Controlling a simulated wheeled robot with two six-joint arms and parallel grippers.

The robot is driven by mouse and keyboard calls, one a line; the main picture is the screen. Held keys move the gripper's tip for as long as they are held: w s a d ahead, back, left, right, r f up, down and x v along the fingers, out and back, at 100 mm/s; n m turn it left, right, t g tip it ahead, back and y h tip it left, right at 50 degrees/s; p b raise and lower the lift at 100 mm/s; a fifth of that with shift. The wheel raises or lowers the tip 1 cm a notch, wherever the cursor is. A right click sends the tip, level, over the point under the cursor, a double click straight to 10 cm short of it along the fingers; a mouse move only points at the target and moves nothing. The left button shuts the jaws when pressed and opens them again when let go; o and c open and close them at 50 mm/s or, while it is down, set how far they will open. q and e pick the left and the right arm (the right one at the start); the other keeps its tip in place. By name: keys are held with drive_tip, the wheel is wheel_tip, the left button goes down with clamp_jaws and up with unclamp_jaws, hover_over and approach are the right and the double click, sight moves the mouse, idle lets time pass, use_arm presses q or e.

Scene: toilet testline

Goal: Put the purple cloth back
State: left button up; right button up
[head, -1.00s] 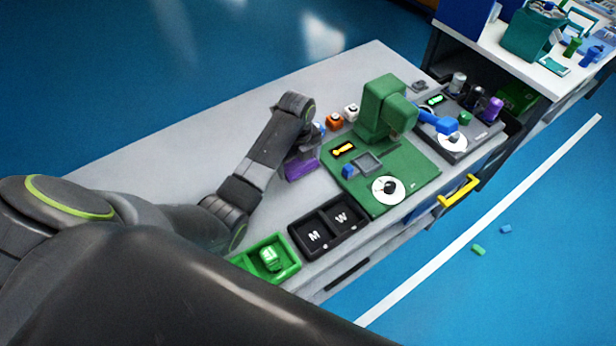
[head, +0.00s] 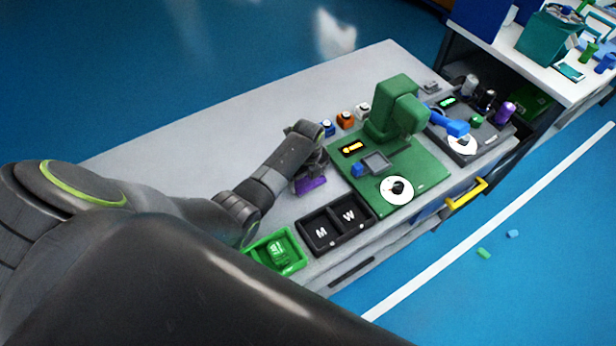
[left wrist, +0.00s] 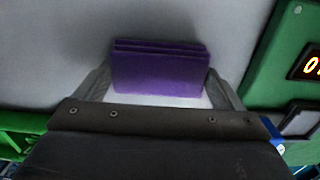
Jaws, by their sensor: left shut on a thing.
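The purple cloth (head: 312,186) is a folded, layered block on or just above the grey table, left of the green machine base and behind the black two-part tray. I cannot tell whether it touches the table. My left gripper (head: 312,170) is shut on it. In the left wrist view the purple cloth (left wrist: 160,72) sits between the two fingers of the left gripper (left wrist: 160,88). The arm hides part of the cloth in the head view. My right gripper is not in view.
The black tray (head: 336,221) marked M and W and a green bin (head: 276,252) stand along the front edge. The green machine (head: 392,107) stands right of the cloth. Small blue, orange and white blocks sit behind. The table's left part is clear.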

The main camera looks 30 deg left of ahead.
sight(308, 180)
use_arm(q)
drive_tip(key=shift+f, duration=0.2)
drive_tip(key=o, duration=0.8)
drive_tip(key=shift+c, duration=0.2)
drive_tip(key=shift+r, duration=0.1)
drive_tip(key=shift+r, duration=0.1)
wheel_tip(308, 180, up, 12)
drive_tip(key=shift+b, duration=0.3)
